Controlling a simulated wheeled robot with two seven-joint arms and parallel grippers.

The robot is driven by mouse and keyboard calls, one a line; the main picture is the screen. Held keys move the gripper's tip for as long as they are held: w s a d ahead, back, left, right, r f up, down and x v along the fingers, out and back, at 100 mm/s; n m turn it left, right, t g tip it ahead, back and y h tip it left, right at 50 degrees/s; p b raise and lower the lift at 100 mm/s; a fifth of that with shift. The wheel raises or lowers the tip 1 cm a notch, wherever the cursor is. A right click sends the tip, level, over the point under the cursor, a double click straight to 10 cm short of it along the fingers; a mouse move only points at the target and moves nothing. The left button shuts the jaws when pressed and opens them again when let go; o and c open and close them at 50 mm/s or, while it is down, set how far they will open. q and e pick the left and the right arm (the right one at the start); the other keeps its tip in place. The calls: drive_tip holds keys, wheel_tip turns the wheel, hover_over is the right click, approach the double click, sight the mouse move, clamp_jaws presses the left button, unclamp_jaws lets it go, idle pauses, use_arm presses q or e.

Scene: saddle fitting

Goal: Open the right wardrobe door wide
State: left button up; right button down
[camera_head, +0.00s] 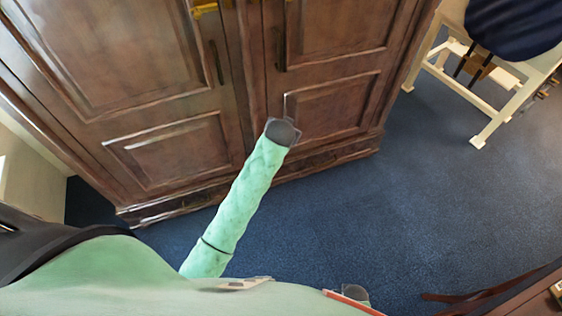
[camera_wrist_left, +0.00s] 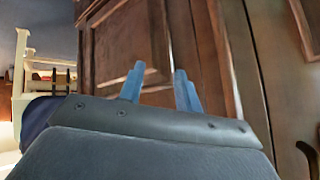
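The brown wooden wardrobe fills the upper left of the head view. Its right door (camera_head: 335,108) looks shut, with a dark upright handle (camera_head: 281,52) near its inner edge. The left door (camera_head: 125,95) also looks shut and has a dark handle (camera_head: 217,62). In the left wrist view, which looks upside down, my left gripper (camera_wrist_left: 160,88) has its two blue fingers apart with nothing between them. They stand in front of the right door's panel (camera_wrist_left: 115,45); I cannot tell if they touch it. My right gripper is in neither view.
My green arm reaches up in front of the wardrobe. A white table (camera_head: 490,125) with a dark blue item (camera_head: 515,25) stands at the right. The blue carpet (camera_head: 400,205) before the right door is clear. A brown furniture edge (camera_head: 510,295) is at lower right.

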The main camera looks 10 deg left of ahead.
use_arm(q)
drive_tip(key=s+f+g+h+b, duration=0.1)
drive_tip(key=s+f+g, duration=0.1)
drive_tip(key=s+f, duration=0.5)
wheel_tip(320, 180, down, 2)
drive_tip(key=shift+s+d+f, duration=0.25)
drive_tip(key=shift+w, duration=0.1)
idle(0.4)
